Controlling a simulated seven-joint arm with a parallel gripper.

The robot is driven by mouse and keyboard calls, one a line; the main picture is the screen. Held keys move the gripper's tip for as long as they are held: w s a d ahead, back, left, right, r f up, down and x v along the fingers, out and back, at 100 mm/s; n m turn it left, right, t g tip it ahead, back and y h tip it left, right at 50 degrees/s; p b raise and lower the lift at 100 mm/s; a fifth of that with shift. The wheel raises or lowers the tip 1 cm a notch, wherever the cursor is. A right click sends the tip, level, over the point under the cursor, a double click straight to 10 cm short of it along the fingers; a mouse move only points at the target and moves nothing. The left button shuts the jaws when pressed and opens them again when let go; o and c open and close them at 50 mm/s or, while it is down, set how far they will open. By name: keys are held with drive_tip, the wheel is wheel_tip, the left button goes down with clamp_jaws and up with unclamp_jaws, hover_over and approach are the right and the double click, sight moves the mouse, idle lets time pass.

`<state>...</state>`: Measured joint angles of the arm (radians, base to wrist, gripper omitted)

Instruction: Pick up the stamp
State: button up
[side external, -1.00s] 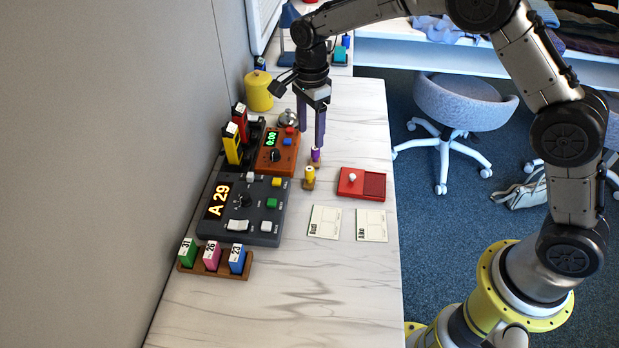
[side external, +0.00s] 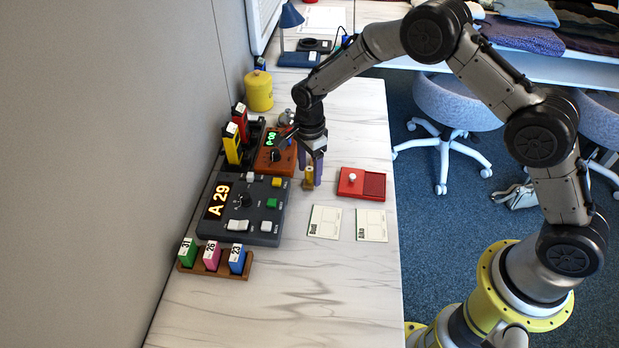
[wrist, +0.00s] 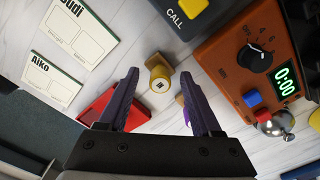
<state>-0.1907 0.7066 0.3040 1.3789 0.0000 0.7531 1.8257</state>
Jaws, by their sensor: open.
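A small yellow stamp (side external: 309,174) with a wooden base stands on the table. In the wrist view its round yellow top (wrist: 160,84) shows between and just beyond my fingertips. My gripper (side external: 311,176) points down, open and empty, with a finger on either side of the yellow stamp in the side view; I cannot tell whether either touches it. A second, purple stamp (wrist: 186,113) is mostly hidden behind a finger in the wrist view and is hidden behind my gripper in the side view.
Two cards (side external: 325,222) and a red tray with a white knob (side external: 352,180) lie to the right. A dark control panel (side external: 262,205), an orange timer box (side external: 268,160) and a bell (wrist: 275,123) stand close by. The table front is clear.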

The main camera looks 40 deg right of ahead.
drive_tip(key=shift+f, duration=0.35)
drive_tip(key=shift+c, duration=0.3)
clamp_jaws()
drive_tip(key=shift+r, duration=0.1)
